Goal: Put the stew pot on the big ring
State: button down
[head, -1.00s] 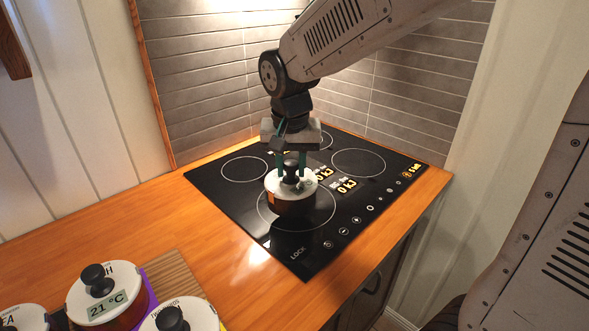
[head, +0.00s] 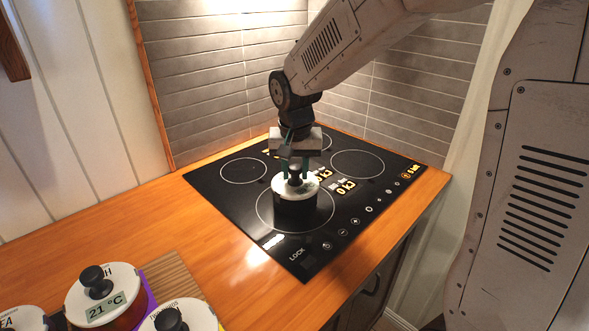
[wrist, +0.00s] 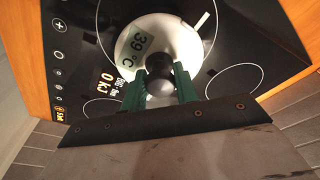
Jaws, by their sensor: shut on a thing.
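A small pot with a white lid, black knob and dark body (head: 296,210) is under my gripper at the cooktop's near ring (head: 326,222). That ring looks the largest and shows around the pot. My gripper (head: 295,176) points down, with its green fingers shut on the lid's knob. In the wrist view the gripper (wrist: 160,88) holds the knob above the white lid (wrist: 190,45), which bears a "39 °C" label. The pot's name is not readable. I cannot tell whether its base touches the glass.
The black cooktop (head: 230,198) has other rings behind and to the right, seen empty, and lit displays on its right side. Several lidded pots, one labelled 21 °C (head: 103,293), stand at the lower left. A tiled wall (head: 200,80) closes the back. Wooden counter (head: 140,220) lies bare between.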

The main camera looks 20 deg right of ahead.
aim_at(295, 188)
jog(key=shift+f, duration=0.1)
jog(key=c, duration=1.1)
grip_release()
notch_tip(295, 188, up, 12)
jog(key=s, duration=0.2)
jog(key=s+d+f+n, duration=0.1)
jog(key=s, duration=0.7)
jog(key=s+d+f+n, duration=0.1)
jog(key=s+n, duration=0.1)
jog(key=s, duration=0.7)
jog(key=s+d+f+n, duration=0.1)
jog(key=s+f, duration=0.1)
jog(key=s, duration=0.7)
jog(key=shift+s+f+y, duration=0.1)
jog(key=shift+y, duration=0.3)
